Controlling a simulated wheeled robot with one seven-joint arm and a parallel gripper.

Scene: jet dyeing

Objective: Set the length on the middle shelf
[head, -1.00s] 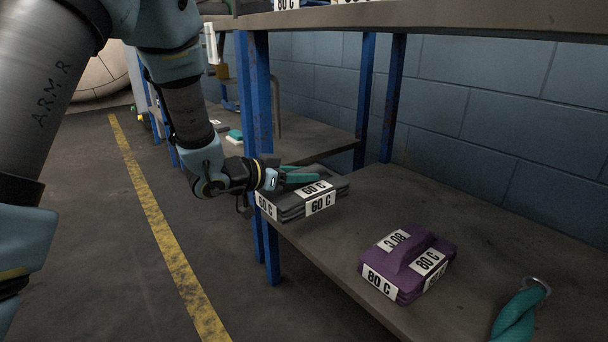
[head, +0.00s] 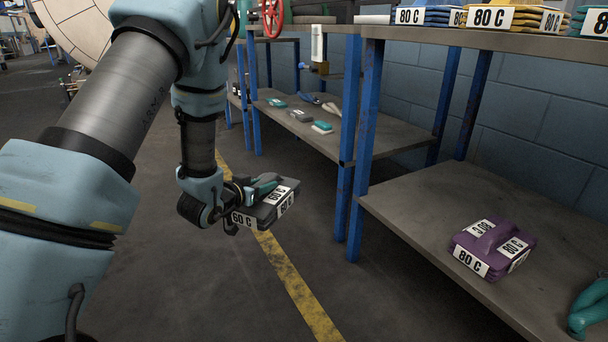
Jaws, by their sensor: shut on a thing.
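My gripper (head: 262,184) is shut on a dark grey folded length (head: 262,208) with white "60 C" labels. It holds the length in the air over the floor, left of the shelving and clear of it. The fingertips are partly hidden against the dark cloth. A lower shelf (head: 405,205) at the right carries a purple folded length (head: 492,247) labelled "80 C". An upper shelf (head: 480,36) above it holds several folded lengths with "80 C" labels, cut off by the top edge. I cannot tell which shelf is the middle one.
A second bench (head: 330,135) farther back carries small cloths and tools. Blue posts (head: 365,140) stand between the two benches. A twisted teal cloth (head: 588,308) lies at the lower right. A yellow line (head: 290,280) crosses the open floor.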

